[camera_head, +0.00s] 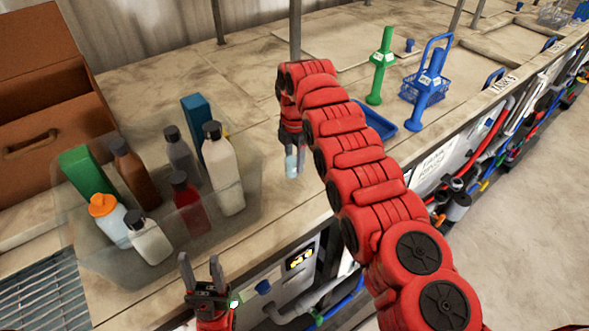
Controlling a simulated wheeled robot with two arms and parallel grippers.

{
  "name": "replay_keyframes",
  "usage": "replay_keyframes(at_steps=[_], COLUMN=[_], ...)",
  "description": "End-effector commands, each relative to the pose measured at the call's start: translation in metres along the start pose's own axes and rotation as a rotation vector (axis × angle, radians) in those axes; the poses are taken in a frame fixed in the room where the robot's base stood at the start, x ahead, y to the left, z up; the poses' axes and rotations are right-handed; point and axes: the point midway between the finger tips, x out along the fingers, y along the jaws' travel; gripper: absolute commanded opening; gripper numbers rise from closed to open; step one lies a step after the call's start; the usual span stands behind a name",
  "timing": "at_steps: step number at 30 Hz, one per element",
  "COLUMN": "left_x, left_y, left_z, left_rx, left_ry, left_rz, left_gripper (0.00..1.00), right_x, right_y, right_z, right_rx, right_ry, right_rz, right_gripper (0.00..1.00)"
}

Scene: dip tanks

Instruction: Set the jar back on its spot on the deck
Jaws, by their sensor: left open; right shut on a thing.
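The jar (291,167) is a small, pale blue, see-through vessel near the middle of the head view. My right gripper (292,152) points down and is shut on the jar, which hangs at the fingertips and looks upright. The fingers and the arm hide part of it. I cannot tell whether its bottom touches the deck (268,155). I cannot make out a marked spot for it. My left gripper (200,265) is open and empty at the bottom, in front of the deck's front edge.
A clear bin (110,265) of several bottles stands left of the jar, beside a brown box (45,140). A blue tray (378,125), a green handled tool (380,65) and a blue basket (415,90) stand to the right. The deck behind the jar is mostly bare.

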Motion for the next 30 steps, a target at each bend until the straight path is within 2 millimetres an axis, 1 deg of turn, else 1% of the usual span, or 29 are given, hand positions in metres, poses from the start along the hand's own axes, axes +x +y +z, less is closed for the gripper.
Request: replay_keyframes(at_steps=[1, 2, 4, 6, 12, 16, 17, 21, 22, 30], left_x=[0.009, 0.014, 0.019, 0.018, 0.016, 0.011, 0.011, 0.012, 0.012, 0.013], left_y=[0.000, -0.001, -0.001, -0.001, -0.001, -0.001, -0.001, -0.001, -0.001, -0.001], left_z=[-0.002, -0.002, -0.003, -0.003, -0.003, -0.002, -0.002, -0.002, -0.002, -0.002], left_rx=[0.000, 0.000, 0.000, 0.000, 0.000, 0.000, 0.000, 0.000, 0.000, 0.000], left_ry=[-0.001, 0.000, 0.000, 0.000, 0.000, 0.000, 0.000, 0.000, 0.000, 0.000], left_rz=[0.000, 0.000, 0.000, 0.000, 0.000, 0.000, 0.000, 0.000, 0.000, 0.000], left_gripper=[0.50, 0.50, 0.50, 0.50, 0.50, 0.50, 0.50, 0.50, 0.50, 0.50], right_x=[0.003, 0.008, 0.020, 0.025, 0.027, 0.031, 0.030, 0.029, 0.029, 0.029], right_y=[0.000, 0.000, -0.002, -0.001, -0.001, -0.001, -0.001, -0.001, -0.001, -0.001], right_z=[-0.002, -0.003, -0.002, 0.000, 0.000, 0.001, 0.000, 0.000, 0.000, 0.000], right_rx=[-0.001, -0.002, 0.000, 0.001, 0.001, 0.001, 0.001, 0.001, 0.001, 0.001], right_ry=[0.003, 0.005, 0.005, 0.002, 0.001, 0.001, 0.001, 0.001, 0.001, 0.001], right_rz=[-0.002, -0.004, -0.008, -0.005, -0.003, -0.003, -0.003, -0.003, -0.003, -0.003], right_gripper=[0.00, 0.00, 0.00, 0.00, 0.00, 0.00, 0.49, 0.74, 0.77, 0.77])
